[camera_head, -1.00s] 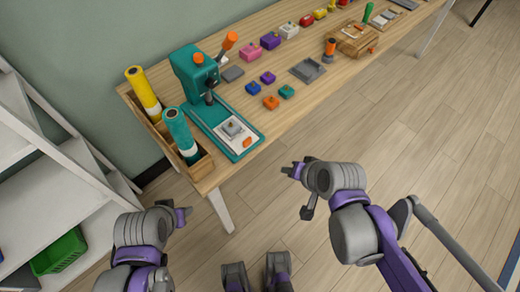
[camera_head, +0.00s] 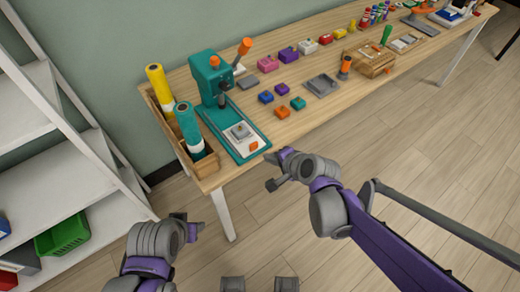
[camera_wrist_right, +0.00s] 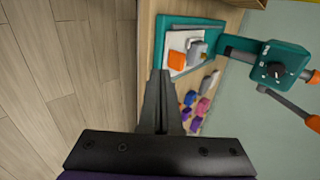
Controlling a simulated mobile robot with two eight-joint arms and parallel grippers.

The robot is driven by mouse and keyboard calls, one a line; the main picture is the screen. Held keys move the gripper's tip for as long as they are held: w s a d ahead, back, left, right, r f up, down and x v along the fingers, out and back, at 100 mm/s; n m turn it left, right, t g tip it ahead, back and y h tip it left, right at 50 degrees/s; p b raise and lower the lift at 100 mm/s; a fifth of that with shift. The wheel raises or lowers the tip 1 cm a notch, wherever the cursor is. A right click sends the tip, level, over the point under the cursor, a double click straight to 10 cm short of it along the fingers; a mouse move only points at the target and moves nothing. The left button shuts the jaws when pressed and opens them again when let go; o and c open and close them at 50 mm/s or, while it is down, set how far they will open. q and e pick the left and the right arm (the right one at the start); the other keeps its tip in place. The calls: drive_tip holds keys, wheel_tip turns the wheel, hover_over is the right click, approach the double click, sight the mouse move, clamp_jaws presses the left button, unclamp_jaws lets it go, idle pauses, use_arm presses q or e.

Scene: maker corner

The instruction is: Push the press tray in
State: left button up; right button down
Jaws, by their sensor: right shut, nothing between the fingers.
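The teal press (camera_head: 214,88) stands at the left end of the wooden table, its orange-tipped lever raised. Its press tray (camera_head: 242,138) is a pale plate with a grey block on it and an orange front piece (camera_head: 254,146), extending toward the table's front edge. My right gripper (camera_head: 279,155) is shut and empty, just in front of and right of the tray's front end, apart from it in the head view. In the right wrist view the shut fingers (camera_wrist_right: 158,78) point toward the orange piece (camera_wrist_right: 176,60). My left gripper (camera_head: 193,228) is low at left, away from the table; its fingers are unclear.
A wooden box with a yellow roll (camera_head: 160,84) and a teal roll (camera_head: 188,124) sits left of the press. Small coloured blocks (camera_head: 282,89) and a grey tray (camera_head: 321,85) lie to the right. A white shelf (camera_head: 60,150) stands at left.

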sight(239, 127)
drive_tip(key=w+a, duration=0.1)
drive_tip(key=w+a+f, duration=0.1)
drive_tip(key=w, duration=0.1)
drive_tip(key=shift+w+a, duration=0.1)
drive_tip(key=shift+a, duration=0.05)
drive_tip(key=shift+w+a, duration=0.4)
drive_tip(key=shift+w, duration=0.15)
drive_tip(key=w+a, duration=0.2)
drive_tip(key=w, duration=0.1)
drive_tip(key=w+a, duration=0.2)
drive_tip(key=w, duration=0.1)
drive_tip(key=w+a, duration=0.2)
drive_tip(key=w, duration=0.1)
drive_tip(key=shift+a+b, duration=0.25)
drive_tip(key=shift+b, duration=0.05)
drive_tip(key=shift+w+a, duration=0.15)
drive_tip(key=shift+w, duration=0.1)
drive_tip(key=shift+s, duration=0.1)
